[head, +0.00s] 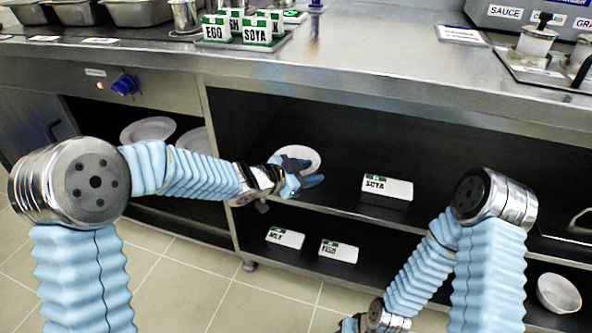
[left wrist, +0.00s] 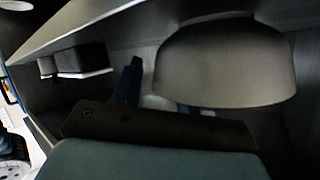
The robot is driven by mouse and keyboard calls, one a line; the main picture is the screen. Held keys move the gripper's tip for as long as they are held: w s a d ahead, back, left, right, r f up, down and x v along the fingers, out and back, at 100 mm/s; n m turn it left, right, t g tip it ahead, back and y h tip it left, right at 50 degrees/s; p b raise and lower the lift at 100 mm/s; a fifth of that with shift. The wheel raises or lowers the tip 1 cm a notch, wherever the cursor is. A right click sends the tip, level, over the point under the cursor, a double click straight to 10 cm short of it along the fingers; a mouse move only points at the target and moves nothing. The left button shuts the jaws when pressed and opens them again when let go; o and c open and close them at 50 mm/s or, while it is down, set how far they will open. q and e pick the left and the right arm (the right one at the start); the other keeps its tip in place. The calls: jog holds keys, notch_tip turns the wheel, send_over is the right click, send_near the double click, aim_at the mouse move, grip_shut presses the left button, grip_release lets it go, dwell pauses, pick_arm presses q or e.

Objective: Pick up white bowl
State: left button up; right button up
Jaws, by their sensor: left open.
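A white bowl (head: 301,154) sits on the upper shelf under the counter, partly hidden by my left gripper. It looms large and shaded in the left wrist view (left wrist: 226,65), just beyond the fingers. My left gripper (head: 306,182) is open, with blue fingers at the front side of the bowl. In the wrist view one finger (left wrist: 130,82) stands left of the bowl and the other is mostly hidden below it. Contact cannot be told. My right gripper (head: 350,325) is barely in view at the bottom edge, and its jaws cannot be made out.
A SOYA box (head: 387,191) stands right of the bowl on the same shelf. MILK (head: 285,237) and FISH (head: 338,251) boxes lie below. Other pale bowls are in the left compartment (head: 147,130) and at lower right (head: 558,293). The counter edge (head: 400,95) overhangs the shelf.

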pick_arm(q)
grip_shut()
jog(key=shift+r, duration=0.15)
